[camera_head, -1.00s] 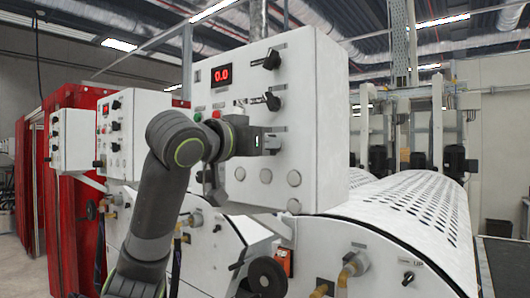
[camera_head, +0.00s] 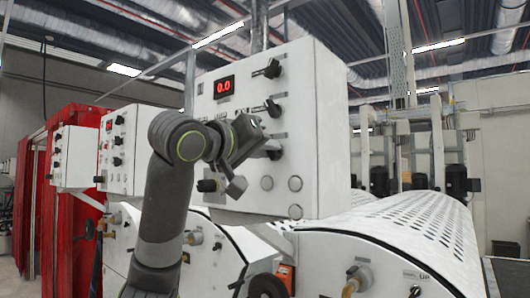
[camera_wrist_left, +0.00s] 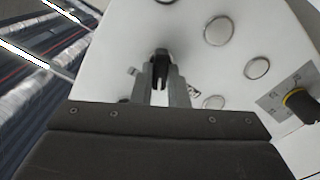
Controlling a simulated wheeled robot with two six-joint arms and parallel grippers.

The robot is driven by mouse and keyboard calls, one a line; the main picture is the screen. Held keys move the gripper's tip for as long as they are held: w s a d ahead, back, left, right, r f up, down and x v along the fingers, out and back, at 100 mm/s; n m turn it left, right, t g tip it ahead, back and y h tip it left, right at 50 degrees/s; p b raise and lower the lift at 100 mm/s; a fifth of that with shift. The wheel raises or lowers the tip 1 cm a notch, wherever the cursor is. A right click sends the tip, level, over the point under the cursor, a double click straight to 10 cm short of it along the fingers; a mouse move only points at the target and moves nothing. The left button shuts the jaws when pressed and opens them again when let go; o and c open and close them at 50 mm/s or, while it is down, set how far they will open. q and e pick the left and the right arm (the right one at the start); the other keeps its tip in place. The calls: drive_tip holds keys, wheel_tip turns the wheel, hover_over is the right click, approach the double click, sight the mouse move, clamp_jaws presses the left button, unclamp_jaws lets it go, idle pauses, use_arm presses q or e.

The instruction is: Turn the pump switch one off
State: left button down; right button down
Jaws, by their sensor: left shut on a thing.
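A white control panel (camera_head: 302,140) with a red 0.0 display (camera_head: 223,87) stands in front of me. Black rotary switches sit down its right side: a top one (camera_head: 268,69), a middle one (camera_head: 272,107) and a lower one (camera_head: 274,153), partly hidden by my gripper. My left gripper (camera_head: 264,145) is at that lower switch, its body turned at a slant. In the wrist view my left gripper (camera_wrist_left: 162,82) is shut on a black switch knob (camera_wrist_left: 161,56) against the white panel face. Which label belongs to the switch is not readable. My right gripper is not in view.
Round silver buttons (camera_head: 295,184) lie below the switch. A black knob with a yellow ring (camera_wrist_left: 301,104) and a label plate is at the wrist view's right. A perforated white cover (camera_head: 400,228) lies right of the panel. Red curtains (camera_head: 80,240) hang at the left.

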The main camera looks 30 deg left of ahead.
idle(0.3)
use_arm(q)
drive_tip(key=c, duration=1.4)
unclamp_jaws()
drive_tip(key=shift+c, duration=0.2)
drive_tip(key=shift+s, duration=0.1)
drive_tip(key=s+a+b, duration=0.1)
drive_tip(key=s+b, duration=0.5)
drive_tip(key=s, duration=1.1)
drive_tip(key=shift+s+a+b, duration=0.15)
drive_tip(key=shift+a+b, duration=0.05)
drive_tip(key=shift+b, duration=0.1)
